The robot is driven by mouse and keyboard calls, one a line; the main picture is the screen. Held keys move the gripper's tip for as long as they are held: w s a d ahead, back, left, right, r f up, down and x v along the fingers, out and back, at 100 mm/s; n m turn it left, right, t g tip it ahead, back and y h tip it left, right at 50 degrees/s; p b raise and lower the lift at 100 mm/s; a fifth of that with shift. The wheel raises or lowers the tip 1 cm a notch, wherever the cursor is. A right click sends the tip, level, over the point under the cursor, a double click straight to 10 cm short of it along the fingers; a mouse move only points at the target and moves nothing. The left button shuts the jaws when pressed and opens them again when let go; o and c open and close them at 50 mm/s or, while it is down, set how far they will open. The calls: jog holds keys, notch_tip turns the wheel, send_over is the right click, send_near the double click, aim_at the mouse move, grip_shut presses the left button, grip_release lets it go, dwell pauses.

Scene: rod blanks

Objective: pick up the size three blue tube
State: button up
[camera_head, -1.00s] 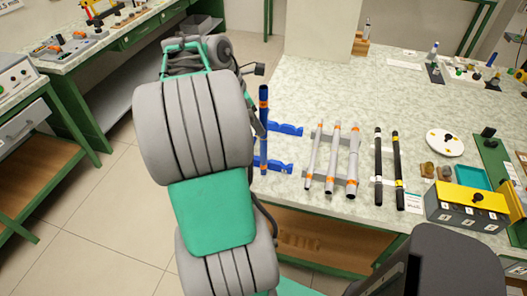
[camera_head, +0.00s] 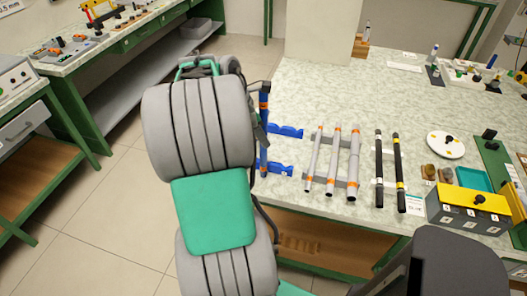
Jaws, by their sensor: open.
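One blue tube (camera_head: 264,102) with orange bands shows just right of my arm. It lies along the blue rack (camera_head: 286,131), whose two bars stick out to the right. My arm hides the rack's left part and any other blue tubes there. I cannot read a size mark on the tube. My gripper (camera_head: 257,112) is mostly hidden behind my arm; a dark part of it shows close beside the blue tube. It is open, and I cannot tell whether it touches the tube.
Grey tubes (camera_head: 333,160) lie on a grey rack, with black rods (camera_head: 378,168) to their right. A yellow-topped box (camera_head: 468,200), a teal tray (camera_head: 474,179) and a white disc (camera_head: 445,145) stand further right. The worktop (camera_head: 330,95) behind the racks is clear.

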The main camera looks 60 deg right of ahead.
jog(key=shift+f, duration=0.1)
dwell(0.3)
jog(key=shift+c, duration=0.3)
grip_shut()
dwell(0.3)
